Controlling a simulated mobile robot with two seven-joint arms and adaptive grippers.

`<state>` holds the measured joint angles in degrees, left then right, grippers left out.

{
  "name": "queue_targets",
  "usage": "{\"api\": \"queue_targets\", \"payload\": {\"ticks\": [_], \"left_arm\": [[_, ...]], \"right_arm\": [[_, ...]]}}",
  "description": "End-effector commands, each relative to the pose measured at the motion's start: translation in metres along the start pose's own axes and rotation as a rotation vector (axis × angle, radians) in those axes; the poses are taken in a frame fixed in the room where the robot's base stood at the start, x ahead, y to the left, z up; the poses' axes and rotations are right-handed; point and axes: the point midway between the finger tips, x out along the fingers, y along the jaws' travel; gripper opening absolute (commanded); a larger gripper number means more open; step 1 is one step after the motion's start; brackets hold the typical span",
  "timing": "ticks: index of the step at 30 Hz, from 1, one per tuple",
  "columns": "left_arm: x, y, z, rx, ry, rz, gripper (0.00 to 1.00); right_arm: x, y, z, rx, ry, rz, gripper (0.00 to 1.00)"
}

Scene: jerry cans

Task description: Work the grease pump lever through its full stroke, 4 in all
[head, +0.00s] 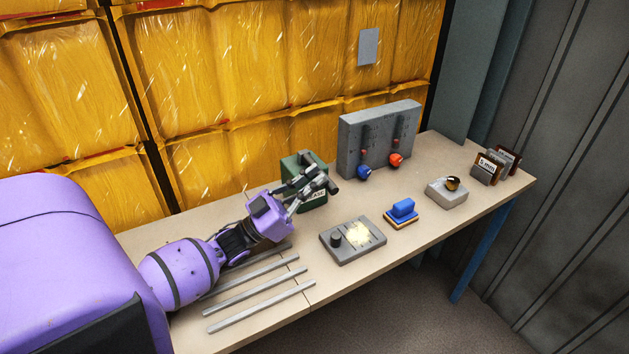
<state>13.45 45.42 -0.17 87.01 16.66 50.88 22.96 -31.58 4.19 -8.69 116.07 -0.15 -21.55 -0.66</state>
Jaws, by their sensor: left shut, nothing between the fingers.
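The grease pump (316,201) is a dark green box with a pale label, partly cut off from view, standing on the bench left of the grey panel. My left gripper (322,184) is in front of the pump, its fingers shut with nothing between them. The fingers cover much of the pump's front and top. A dark stub (334,187) at the pump's right side looks like the end of the lever. I cannot tell whether the fingers touch it, nor the lever's full position. My right gripper is out of view.
Behind stands a grey panel (350,150) with a blue and a red knob. Several metal bars (262,307) lie front left.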

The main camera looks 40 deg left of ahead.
Motion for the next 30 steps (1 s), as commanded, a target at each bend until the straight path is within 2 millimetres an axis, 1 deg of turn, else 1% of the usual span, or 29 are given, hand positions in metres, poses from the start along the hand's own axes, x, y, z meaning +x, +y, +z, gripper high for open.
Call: {"api": "queue_targets", "payload": {"ticks": [7, 10, 12, 14, 21, 24, 27, 30], "left_arm": [[-0.002, 0.0, 0.002, -0.002, -0.005, -0.001, 0.0], [-0.009, 0.0, 0.002, -0.001, -0.006, -0.002, 0.0], [-0.019, 0.0, 0.0, -0.001, -0.007, -0.002, 0.0], [-0.029, -0.001, -0.006, -0.001, -0.007, -0.002, 0.0], [-0.076, -0.005, -0.035, 0.0, -0.005, -0.002, 0.0], [-0.092, -0.007, -0.045, 0.0, -0.004, -0.002, 0.0], [-0.104, -0.008, -0.053, 0.0, -0.002, -0.001, 0.0], [-0.112, -0.009, -0.058, 0.0, -0.001, -0.001, 0.0]], "right_arm": [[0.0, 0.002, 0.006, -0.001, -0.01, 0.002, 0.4], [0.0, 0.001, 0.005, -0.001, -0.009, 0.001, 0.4], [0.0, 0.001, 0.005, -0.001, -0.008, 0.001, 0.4], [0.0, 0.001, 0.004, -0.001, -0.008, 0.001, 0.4], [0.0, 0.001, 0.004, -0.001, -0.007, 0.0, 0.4], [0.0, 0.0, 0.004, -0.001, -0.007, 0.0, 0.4], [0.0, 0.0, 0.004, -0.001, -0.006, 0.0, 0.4], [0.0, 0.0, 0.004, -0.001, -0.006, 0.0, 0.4]]}}
